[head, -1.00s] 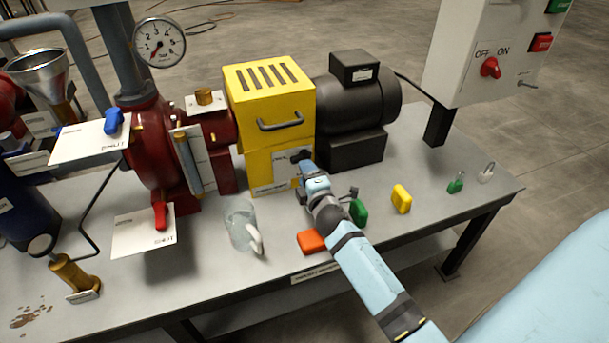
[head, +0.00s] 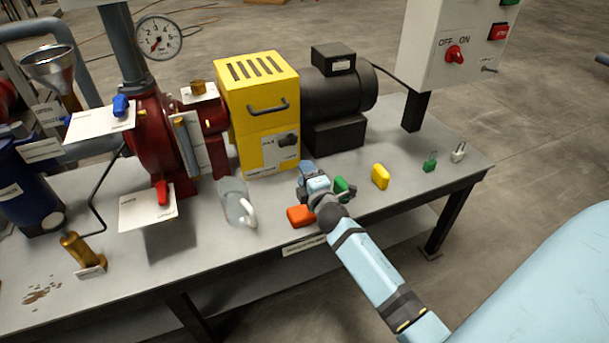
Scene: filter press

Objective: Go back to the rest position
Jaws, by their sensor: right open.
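My right gripper (head: 306,178) is over the front part of the grey bench (head: 390,190), in front of the yellow guard box (head: 262,115). It is open, and I see nothing held in it. My right arm reaches in from the lower right. It partly hides a green block (head: 342,188). An orange-red block (head: 300,215) lies just left of the wrist. My left gripper is out of view.
A clear jug (head: 236,203) stands left of the gripper. A yellow block (head: 380,176), a green padlock (head: 430,163) and a grey padlock (head: 459,152) lie to the right. Behind are the red pump (head: 153,150), black motor (head: 338,95) and white switch box (head: 440,40).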

